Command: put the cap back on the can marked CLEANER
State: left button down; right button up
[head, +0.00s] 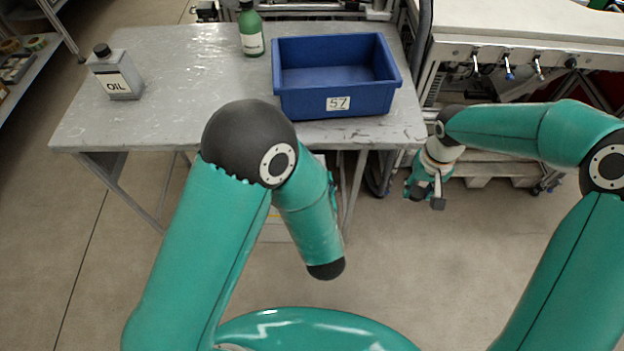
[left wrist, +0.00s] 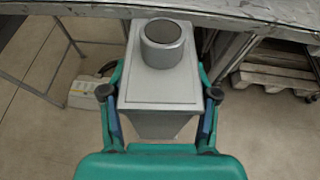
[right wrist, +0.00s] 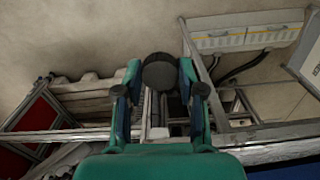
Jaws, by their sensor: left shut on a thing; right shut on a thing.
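A grey metal can (left wrist: 158,88) is clamped between the fingers of my left gripper (left wrist: 159,94). Its round neck (left wrist: 162,42) has a dark top and no cap on it. No marking shows on the faces in view, so I cannot read CLEANER. My left arm hides this gripper and can in the head view. My right gripper (right wrist: 160,91) is shut on a black round cap (right wrist: 160,71). In the head view the right gripper (head: 426,197) hangs right of the table's front corner, apart from the can; the cap cannot be made out there.
A grey table (head: 185,85) carries a capped can marked OIL (head: 116,76), a green bottle (head: 251,30) and a blue bin (head: 337,105) marked 57. A workbench (head: 520,45) with a pallet (head: 490,166) under it stands at right. Open floor lies before the table.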

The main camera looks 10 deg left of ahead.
jog(key=shift+s+d+r, duration=0.1)
jog(key=shift+s+d, duration=0.05)
jog(key=shift+s, duration=0.25)
jog(key=r, duration=0.1)
jog(key=w+a+r, duration=0.1)
jog(key=r, duration=0.2)
jog(key=shift+w+a+r, duration=0.15)
jog(key=shift+w, duration=0.25)
jog(key=a+r+n, duration=0.1)
jog(key=a+r, duration=0.2)
jog(key=a, duration=0.5)
jog(key=a+r+n, duration=0.2)
jog(key=a+r, duration=0.1)
jog(key=a, duration=0.4)
jog(key=a+r+n, duration=0.1)
jog(key=a+r, duration=0.3)
jog(key=a, duration=0.4)
jog(key=shift+s+a+n+g, duration=0.15)
jog(key=shift+a+n+g, duration=0.15)
jog(key=shift+s+f, duration=0.1)
jog(key=shift+f, duration=1.9)
jog(key=shift+s, duration=0.1)
